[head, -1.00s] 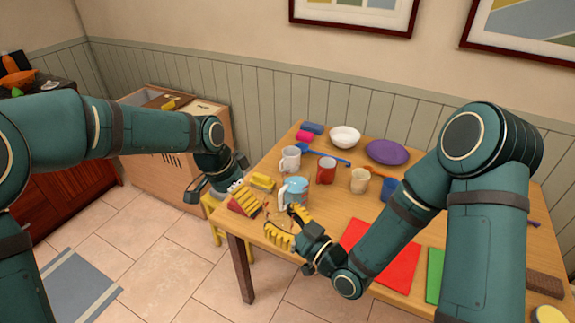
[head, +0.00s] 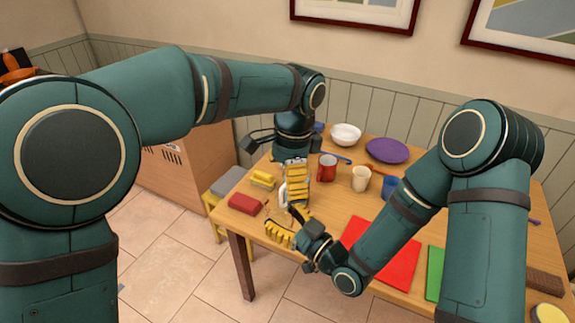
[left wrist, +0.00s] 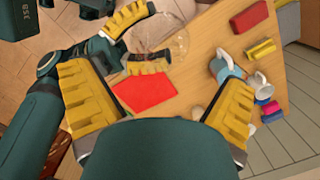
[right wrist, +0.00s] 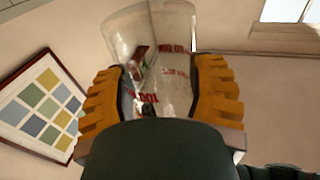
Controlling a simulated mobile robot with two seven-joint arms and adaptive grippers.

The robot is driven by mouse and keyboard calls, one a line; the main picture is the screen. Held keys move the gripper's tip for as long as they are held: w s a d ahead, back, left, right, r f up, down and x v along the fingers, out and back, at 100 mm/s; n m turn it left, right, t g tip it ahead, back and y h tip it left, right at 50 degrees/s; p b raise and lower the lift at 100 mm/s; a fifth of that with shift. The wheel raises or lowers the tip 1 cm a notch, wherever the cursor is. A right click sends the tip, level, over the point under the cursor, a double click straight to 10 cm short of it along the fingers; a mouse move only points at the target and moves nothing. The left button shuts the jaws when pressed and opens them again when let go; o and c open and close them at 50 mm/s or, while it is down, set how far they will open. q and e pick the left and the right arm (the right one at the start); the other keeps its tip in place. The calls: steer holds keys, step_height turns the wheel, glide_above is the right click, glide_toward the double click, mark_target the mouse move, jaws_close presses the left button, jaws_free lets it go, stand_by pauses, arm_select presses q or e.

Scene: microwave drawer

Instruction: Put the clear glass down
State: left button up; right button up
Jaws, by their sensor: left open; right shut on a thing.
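The clear glass (right wrist: 132,40) is between the two yellow-padded fingers of my right gripper (right wrist: 158,100) in the right wrist view. Red printed marks show at or through it. It also shows faintly in the left wrist view (left wrist: 165,32), beside that gripper's fingers. In the head view my right gripper (head: 287,226) is over the near left edge of the wooden table (head: 325,215), and the glass is hard to make out. My left gripper (head: 290,172) is open above the table's left side. Its two fingers (left wrist: 158,100) are wide apart in the left wrist view, with nothing between the pads.
A blue and white pitcher (left wrist: 227,70) stands under my left gripper. A red block (head: 245,204) and yellow block (head: 264,180) lie left of it.

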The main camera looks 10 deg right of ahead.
mark_target(282, 206)
arm_select(q)
steer(key=f, duration=0.5)
steer(key=a+f, duration=0.1)
steer(key=f, duration=0.2)
steer(key=shift+f, duration=0.1)
steer(key=c, duration=1.3)
steer(key=shift+c, duration=0.2)
arm_select(e)
steer(key=o, duration=1.2)
steer(key=shift+f, duration=0.1)
